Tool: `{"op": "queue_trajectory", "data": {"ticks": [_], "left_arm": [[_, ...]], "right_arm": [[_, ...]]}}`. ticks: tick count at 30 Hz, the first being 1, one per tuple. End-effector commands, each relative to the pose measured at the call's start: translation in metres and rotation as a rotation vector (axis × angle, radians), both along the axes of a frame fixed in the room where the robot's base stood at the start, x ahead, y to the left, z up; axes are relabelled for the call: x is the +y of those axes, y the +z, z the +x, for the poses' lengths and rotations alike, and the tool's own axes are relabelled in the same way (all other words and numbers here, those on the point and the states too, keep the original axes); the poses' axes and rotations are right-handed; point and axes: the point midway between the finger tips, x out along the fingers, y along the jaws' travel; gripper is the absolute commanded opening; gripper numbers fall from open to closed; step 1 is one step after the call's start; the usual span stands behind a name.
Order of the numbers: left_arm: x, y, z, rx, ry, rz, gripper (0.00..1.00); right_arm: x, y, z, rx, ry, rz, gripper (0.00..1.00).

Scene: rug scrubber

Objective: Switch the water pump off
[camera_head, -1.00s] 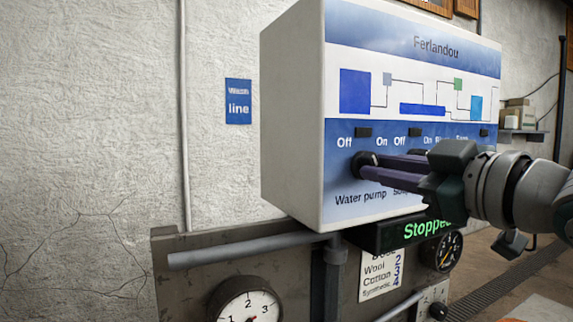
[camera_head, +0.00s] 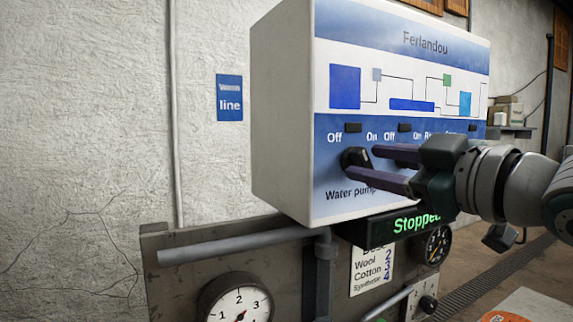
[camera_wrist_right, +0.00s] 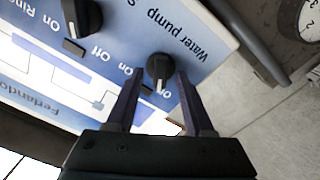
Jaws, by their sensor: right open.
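The water pump knob (camera_head: 354,158) is a round black dial on the front of the white and blue control box, above the "Water pump" label. My right gripper (camera_head: 361,163) comes in from the right with its two purple fingers open at the knob. In the right wrist view the knob (camera_wrist_right: 159,66) sits between the open fingertips (camera_wrist_right: 159,78), with small gaps beside it. Its white mark points toward the bottom of that picture. One finger covers part of the lettering around the knob, so its setting is hard to read. My left gripper is out of view.
A second black knob (camera_wrist_right: 81,16) lies to the left in the wrist view. Below the box are a green-lit "Stopped" display (camera_head: 412,224), a grey pipe (camera_head: 235,245) and dial gauges (camera_head: 238,300).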

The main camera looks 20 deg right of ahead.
Motion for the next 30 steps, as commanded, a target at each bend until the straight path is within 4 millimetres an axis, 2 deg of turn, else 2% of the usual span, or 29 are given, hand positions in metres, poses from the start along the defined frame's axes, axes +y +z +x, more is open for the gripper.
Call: {"op": "queue_trajectory", "data": {"ticks": [9, 14, 15, 21, 30], "left_arm": [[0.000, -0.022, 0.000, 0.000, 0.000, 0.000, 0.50], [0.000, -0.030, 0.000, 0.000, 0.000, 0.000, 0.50], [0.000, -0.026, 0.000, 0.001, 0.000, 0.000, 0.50], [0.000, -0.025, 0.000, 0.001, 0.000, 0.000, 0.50], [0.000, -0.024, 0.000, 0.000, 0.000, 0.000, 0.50]], "right_arm": [[-0.002, -0.006, -0.048, 0.003, 0.004, -0.003, 0.53], [-0.005, -0.004, -0.073, 0.004, 0.003, -0.003, 0.53], [-0.005, -0.002, -0.077, 0.005, 0.001, 0.000, 0.53], [-0.007, -0.001, -0.092, 0.002, 0.001, -0.001, 0.53], [-0.007, 0.000, -0.096, 0.000, 0.001, -0.002, 0.53]]}}
